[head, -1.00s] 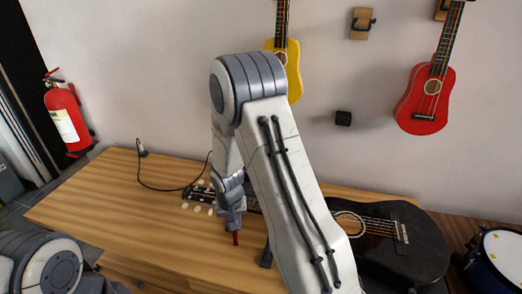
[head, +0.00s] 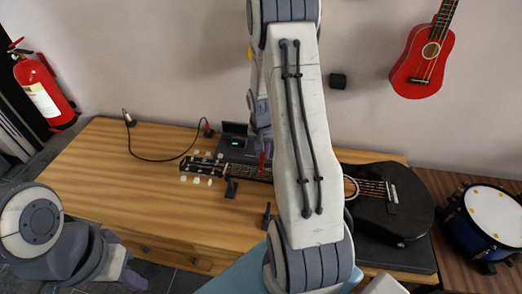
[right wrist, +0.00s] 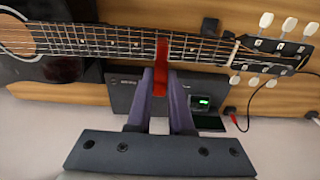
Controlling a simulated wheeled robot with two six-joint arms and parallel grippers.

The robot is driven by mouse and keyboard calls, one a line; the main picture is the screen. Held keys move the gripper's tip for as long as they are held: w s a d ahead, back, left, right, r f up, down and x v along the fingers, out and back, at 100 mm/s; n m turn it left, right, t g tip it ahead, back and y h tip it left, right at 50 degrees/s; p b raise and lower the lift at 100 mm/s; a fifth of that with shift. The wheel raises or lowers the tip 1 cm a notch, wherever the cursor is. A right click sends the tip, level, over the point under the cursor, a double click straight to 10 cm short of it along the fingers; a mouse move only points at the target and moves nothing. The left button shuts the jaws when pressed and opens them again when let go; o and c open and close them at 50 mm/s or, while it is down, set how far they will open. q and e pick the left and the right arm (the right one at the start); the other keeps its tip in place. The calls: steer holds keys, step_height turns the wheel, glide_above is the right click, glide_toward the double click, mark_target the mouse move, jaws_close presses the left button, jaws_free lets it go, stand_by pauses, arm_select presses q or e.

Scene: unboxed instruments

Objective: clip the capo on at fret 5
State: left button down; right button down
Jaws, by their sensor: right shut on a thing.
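The black acoustic guitar (head: 400,205) lies on the wooden table, its headstock (head: 203,166) to the left. Its fretted neck (right wrist: 95,40) crosses the right wrist view, the nut (right wrist: 233,50) to the right. My right gripper (right wrist: 160,82) is shut on the red capo (right wrist: 161,62). The capo lies across the neck some way from the nut; I cannot tell whether it touches the strings. In the head view the capo (head: 262,160) shows beside my right arm, which hides part of the neck.
A dark neck rest (head: 231,187) stands under the neck, and a small dark stand (head: 266,214) is nearer the front. A device with a green display (head: 236,142) sits behind the neck, with a cable (head: 160,159). The table's left part is clear. A drum (head: 490,222) stands at right.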

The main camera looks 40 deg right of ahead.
mark_target(262, 174)
steer(key=shift+f+b, duration=2.5)
steer(key=shift+f, duration=1)
steer(key=shift+a, duration=0.15)
steer(key=shift+f+b, duration=0.35)
steer(key=shift+b, duration=0.05)
steer(key=c, duration=0.7)
jaws_free()
steer(key=shift+c, duration=0.2)
steer(key=shift+s, duration=0.1)
steer(key=r, duration=0.3)
steer(key=r+b, duration=0.1)
steer(key=r, duration=0.3)
steer(key=a+r, duration=0.1)
steer(key=r, duration=0.2)
steer(key=shift+s+r, duration=0.2)
steer(key=shift+s, duration=0.2)
